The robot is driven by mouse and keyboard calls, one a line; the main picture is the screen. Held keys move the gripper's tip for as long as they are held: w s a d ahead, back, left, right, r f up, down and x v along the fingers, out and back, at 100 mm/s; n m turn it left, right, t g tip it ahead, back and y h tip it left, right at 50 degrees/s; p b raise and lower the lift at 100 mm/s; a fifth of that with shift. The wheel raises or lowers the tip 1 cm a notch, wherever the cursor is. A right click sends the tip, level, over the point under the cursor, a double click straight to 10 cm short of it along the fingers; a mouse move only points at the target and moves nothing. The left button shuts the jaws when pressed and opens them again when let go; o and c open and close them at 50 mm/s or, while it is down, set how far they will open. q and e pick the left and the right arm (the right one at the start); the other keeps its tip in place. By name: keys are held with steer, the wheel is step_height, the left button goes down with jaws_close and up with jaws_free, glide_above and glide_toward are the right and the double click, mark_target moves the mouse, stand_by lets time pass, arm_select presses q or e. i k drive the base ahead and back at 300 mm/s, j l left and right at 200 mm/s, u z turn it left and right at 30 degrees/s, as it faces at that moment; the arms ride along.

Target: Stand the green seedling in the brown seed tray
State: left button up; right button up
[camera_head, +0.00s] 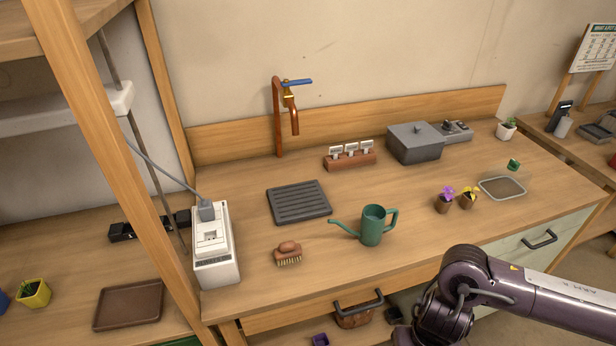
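A small green item (513,164), probably the green seedling, sits at the right of the counter; it is too small to tell its pose. A shallow tray with a pale rim and brown inside (502,188) lies just in front of it, apart from it. A plain brown tray (128,305) lies empty on the lower surface at the left; I cannot tell which is the seed tray. My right arm comes in at the lower right, with its gripper out of frame. My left gripper is not in view.
Purple (444,200) and yellow (468,197) flower pots stand left of the pale-rimmed tray. A green watering can (372,226), brush (288,253), drain mat (299,202) and grey box (415,143) stand on the counter. A wooden post (107,150) rises at the left. The front right counter is clear.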

mark_target(131, 306)
steer(key=j, duration=0.6)
steer(key=k+j, duration=0.15)
steer(key=j, duration=1.05)
steer(key=k+j, duration=0.15)
steer(key=j, duration=0.45)
steer(key=i+j, duration=0.15)
steer(key=j, duration=0.2)
steer(key=i+j, duration=0.15)
steer(key=j, duration=0.2)
